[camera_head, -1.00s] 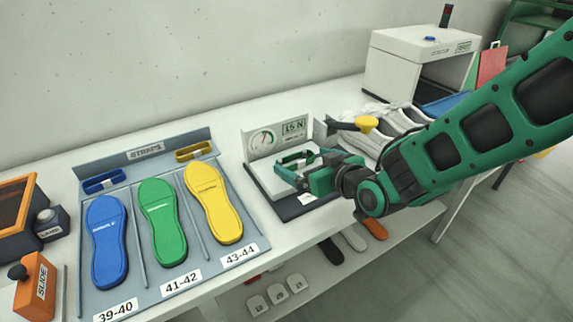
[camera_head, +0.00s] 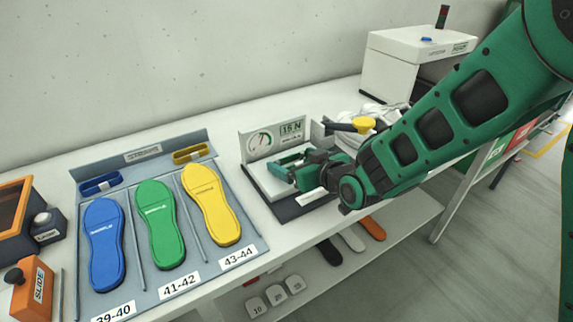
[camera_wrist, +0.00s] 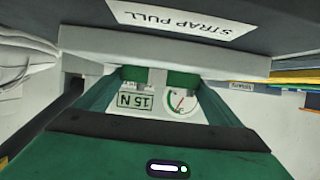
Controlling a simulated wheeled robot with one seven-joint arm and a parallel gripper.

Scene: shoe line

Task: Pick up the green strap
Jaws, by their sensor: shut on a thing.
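The green strap (camera_wrist: 182,80) is a short green band with a pale patch at its middle, seen between the fingertips in the wrist view. My gripper (camera_head: 290,166) is shut on it, over the strap pull stand (camera_head: 262,141) with its round dial and 15 N display. In the wrist view my gripper (camera_wrist: 160,82) has one green finger at each end of the strap. The fingers largely hide the strap in the head view. I cannot tell whether the strap touches the stand's base.
A grey strap rack (camera_head: 142,155) at left holds a blue strap (camera_head: 101,184), a yellow strap (camera_head: 192,153) and blue, green and yellow soles. A yellow-topped tool (camera_head: 363,124) and pale shoe shapes lie close behind my wrist. A white box machine (camera_head: 405,65) stands at back right.

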